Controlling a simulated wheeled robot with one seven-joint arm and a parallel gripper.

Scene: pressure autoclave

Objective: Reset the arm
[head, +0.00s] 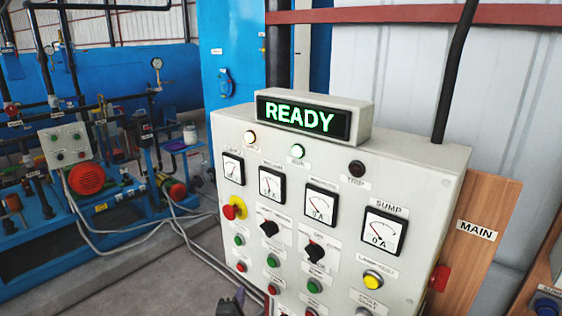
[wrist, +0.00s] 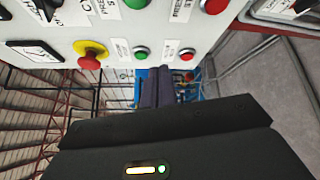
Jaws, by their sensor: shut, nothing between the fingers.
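My gripper shows in the wrist view (wrist: 153,85) with its two dark fingers together and nothing between them. In the head view a dark part of my gripper (head: 232,303) shows at the bottom edge, by the lower left of the grey control panel (head: 425,180). The fingers look apart from the panel's face in the wrist view. The panel carries a green lit READY sign (head: 303,118). A red stop button on a yellow collar (head: 235,208) sits at its left; it also shows in the wrist view (wrist: 90,54).
The panel has gauges, two black knobs (head: 315,253) and several red and green buttons. The left lamp (head: 249,137) and green lamp (head: 297,151) are lit; the TRIP lamp (head: 357,168) is dark. Blue pipework machinery (head: 45,215) stands left, with cables across the floor.

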